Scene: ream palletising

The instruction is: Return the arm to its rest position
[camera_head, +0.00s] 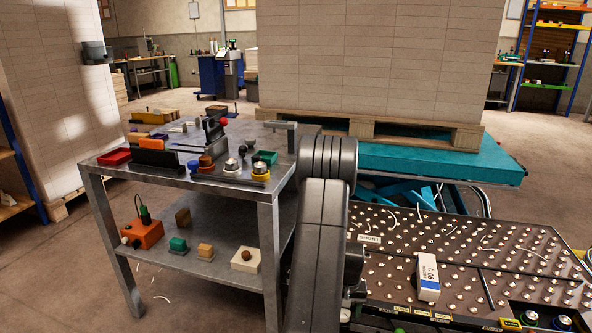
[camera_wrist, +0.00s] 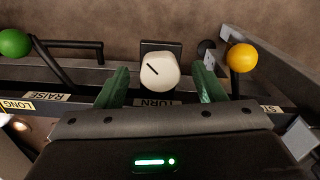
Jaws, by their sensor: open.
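My gripper (camera_wrist: 162,86) shows in the wrist view with its two green fingers spread wide and nothing between them in its hold. A round white knob (camera_wrist: 160,71) with a slanted black line lies ahead, between and just beyond the fingertips, with a visible gap on each side. A label reading TURN (camera_wrist: 157,102) is below it. In the head view my dark arm rises in the middle foreground; my gripper cannot be made out there.
A green ball-ended lever (camera_wrist: 15,43) and a yellow one (camera_wrist: 242,57) flank the gripper. A metal bench (camera_head: 185,182) stands left of my arm, a roller table (camera_head: 470,250) right. Behind is a teal lift (camera_head: 440,163) bearing a pallet (camera_head: 370,128) of stacked reams (camera_head: 375,55).

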